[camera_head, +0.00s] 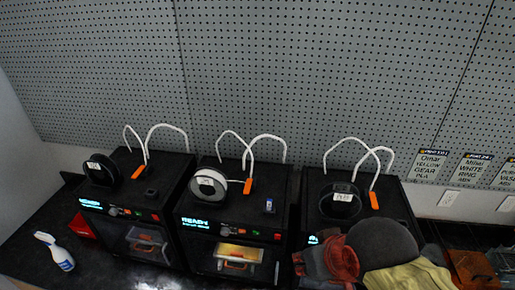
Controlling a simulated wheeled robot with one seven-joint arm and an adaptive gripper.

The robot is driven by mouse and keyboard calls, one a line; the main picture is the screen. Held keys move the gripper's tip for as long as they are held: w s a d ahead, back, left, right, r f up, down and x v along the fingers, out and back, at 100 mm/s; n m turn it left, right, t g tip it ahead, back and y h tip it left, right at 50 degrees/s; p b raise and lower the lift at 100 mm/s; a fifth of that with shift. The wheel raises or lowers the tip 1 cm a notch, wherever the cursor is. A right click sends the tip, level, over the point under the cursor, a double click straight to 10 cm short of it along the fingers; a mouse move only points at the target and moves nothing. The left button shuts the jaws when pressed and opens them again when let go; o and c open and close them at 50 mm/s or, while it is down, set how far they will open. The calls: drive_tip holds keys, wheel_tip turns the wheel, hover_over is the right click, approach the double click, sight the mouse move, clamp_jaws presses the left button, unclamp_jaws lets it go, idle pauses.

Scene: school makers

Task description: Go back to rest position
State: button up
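No gripper fingers show clearly in the head view. A cluster of dark grey, red and dull yellow rounded parts fills the bottom right, in front of the right printer. It looks like part of my own arm, but I cannot tell for sure. My gripper's opening and anything in it are not visible. Three black 3D printers stand in a row: the left printer (153,192), the middle printer (282,226) and the right printer (398,205). The right printer's front is mostly hidden behind the cluster.
The printers stand on a dark counter (28,258) against a grey pegboard (290,70). A white spray bottle (55,252) and a red object (82,226) are at the left. Paper signs (430,167) hang at the right. An orange-brown item (472,268) lies at the lower right.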

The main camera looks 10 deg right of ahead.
wheel_tip(320, 180, down, 22)
drive_tip(key=b, duration=2)
drive_tip(key=shift+r+b, duration=0.2)
drive_tip(key=shift+b, duration=0.2)
